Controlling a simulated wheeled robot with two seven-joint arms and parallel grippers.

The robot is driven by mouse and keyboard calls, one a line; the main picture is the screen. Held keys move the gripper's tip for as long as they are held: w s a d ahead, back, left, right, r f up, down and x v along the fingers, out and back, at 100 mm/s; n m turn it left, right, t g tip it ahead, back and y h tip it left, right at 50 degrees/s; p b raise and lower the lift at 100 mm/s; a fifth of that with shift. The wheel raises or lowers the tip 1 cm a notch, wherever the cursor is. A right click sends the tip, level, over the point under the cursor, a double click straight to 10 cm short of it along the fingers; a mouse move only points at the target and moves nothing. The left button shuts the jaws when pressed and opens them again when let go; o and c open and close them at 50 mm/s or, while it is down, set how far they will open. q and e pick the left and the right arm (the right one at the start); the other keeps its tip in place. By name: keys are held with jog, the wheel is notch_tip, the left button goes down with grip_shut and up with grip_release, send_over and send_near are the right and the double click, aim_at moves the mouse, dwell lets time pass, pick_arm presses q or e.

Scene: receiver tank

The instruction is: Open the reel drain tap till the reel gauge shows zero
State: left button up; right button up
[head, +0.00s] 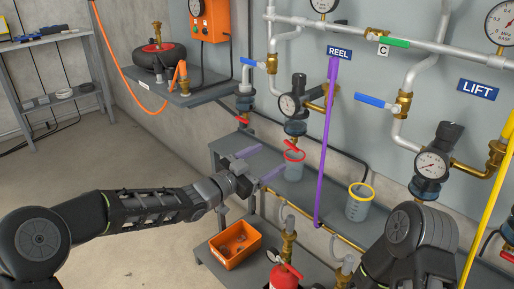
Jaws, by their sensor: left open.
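The REEL sign (339,52) is on the wall panel. Left of and below it is the reel gauge (288,105), a round white dial too small to read. Below the gauge, under a blue-collared bowl (295,128), is a small red-handled drain tap (291,146). A clear cup with a red rim (293,165) stands under that tap on the grey shelf. My left gripper (274,158) is open, its two purple fingers pointing right towards the cup and tap. It looks empty and apart from the tap handle. My right arm shows at lower right; its gripper is out of view.
A yellow-rimmed cup (359,203) stands further right. Another red tap handle (241,119) is at left. An orange bin (235,245) and a red extinguisher (285,275) are below. The LIFT gauge (432,164) is at right.

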aim_at(291, 146)
pick_arm(q)
jog(key=shift+d+f, duration=0.15)
jog(key=shift+d, duration=0.05)
jog(key=x, duration=0.7)
jog(key=shift+w+d+b, duration=0.2)
jog(key=shift+d+b, duration=0.1)
jog(key=shift+b, duration=0.15)
